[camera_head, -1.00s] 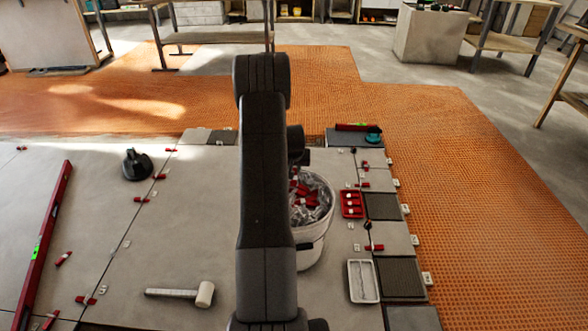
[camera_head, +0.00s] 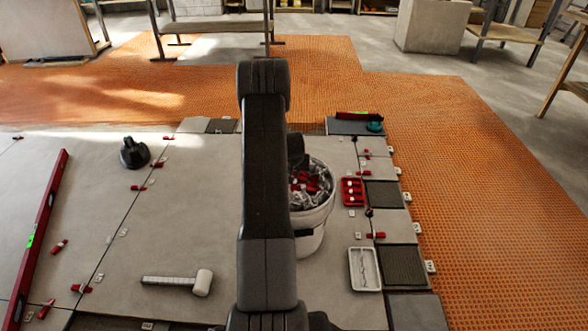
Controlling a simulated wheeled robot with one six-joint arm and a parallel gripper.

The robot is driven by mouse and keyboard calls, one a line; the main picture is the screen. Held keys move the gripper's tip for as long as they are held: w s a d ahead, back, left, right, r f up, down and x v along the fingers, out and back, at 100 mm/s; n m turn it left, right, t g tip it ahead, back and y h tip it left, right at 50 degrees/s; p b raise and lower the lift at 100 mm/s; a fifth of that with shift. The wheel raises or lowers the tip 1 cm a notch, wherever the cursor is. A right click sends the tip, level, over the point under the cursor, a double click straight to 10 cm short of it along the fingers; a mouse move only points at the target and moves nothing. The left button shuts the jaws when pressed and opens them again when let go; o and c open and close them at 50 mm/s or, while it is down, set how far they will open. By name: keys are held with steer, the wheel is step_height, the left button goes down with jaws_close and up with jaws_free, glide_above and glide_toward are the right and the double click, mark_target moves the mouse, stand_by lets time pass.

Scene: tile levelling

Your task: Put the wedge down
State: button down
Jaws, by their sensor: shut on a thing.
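My arm rises through the middle of the view and hides its own far end. My gripper and anything in it are hidden behind the arm; only a dark wrist part shows beside the bucket. Red wedges lie on the grey tiles, such as one at the left (camera_head: 59,246), one lower left (camera_head: 81,288) and one at the right (camera_head: 376,235). A red tray (camera_head: 352,191) with small compartments stands right of the bucket. The white bucket (camera_head: 311,232) holds clear clips and red pieces. I cannot tell which wedge the task means.
A white-headed mallet (camera_head: 203,282) lies on the tiles left of my arm. A long red level (camera_head: 38,235) lies at the far left, with a black suction cup (camera_head: 133,153) beyond. A white tray (camera_head: 365,269) is at the right. Bare tile (camera_head: 180,220) lies around the mallet.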

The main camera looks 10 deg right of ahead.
mark_target(294, 173)
steer(key=c, duration=1.2)
jaws_free()
steer(key=shift+c, duration=0.2)
steer(key=shift+r, duration=0.15)
step_height(294, 173, up, 7)
steer(key=p, duration=0.3)
